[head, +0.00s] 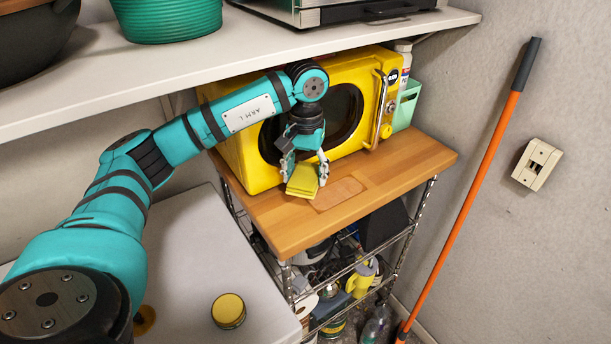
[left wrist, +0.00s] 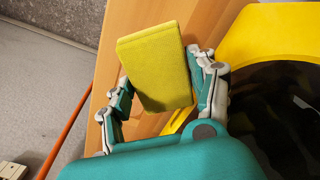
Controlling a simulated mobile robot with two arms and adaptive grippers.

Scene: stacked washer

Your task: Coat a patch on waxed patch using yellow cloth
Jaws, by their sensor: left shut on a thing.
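My left gripper (head: 304,176) is shut on a folded yellow cloth (head: 301,182) just above the wooden top (head: 388,178), in front of the yellow microwave. In the left wrist view the yellow cloth (left wrist: 155,65) sits between the two fingers of the left gripper (left wrist: 160,92), with wood behind it. A slightly darker rectangular patch (head: 337,193) shows on the wooden top, just right of the cloth. I cannot tell whether the cloth touches the wood. My right gripper is not in view.
The yellow microwave (head: 240,150) stands behind the cloth on the wooden top. A white shelf (head: 150,70) runs above. A round yellow-lidded tin (head: 228,310) sits on the white surface (head: 185,260) at lower left. An orange pole (head: 470,190) leans on the right wall.

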